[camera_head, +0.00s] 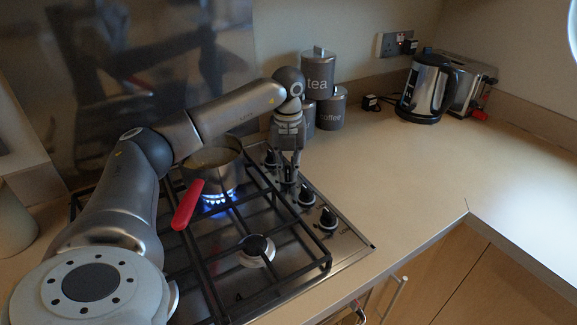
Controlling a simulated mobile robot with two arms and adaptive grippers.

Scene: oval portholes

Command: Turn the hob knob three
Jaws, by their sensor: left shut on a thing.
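The hob (345,247) has a row of black knobs along its right side. One knob (270,157) is at the far end. Two more, a middle knob (306,195) and a near-end knob (328,218), stand clear of my gripper. My left gripper (288,182) points down at the row between the far knob and the middle one. It is shut on the hob knob there, which its fingers mostly hide. The knob markings are too small to read. My right gripper is not in view.
A pan (212,168) with a red handle (187,204) sits over a lit blue flame (217,198), close to my left arm. Grey canisters (319,74) stand behind the gripper. A kettle (424,88) and toaster (472,84) are at the back right. The right worktop (420,160) is clear.

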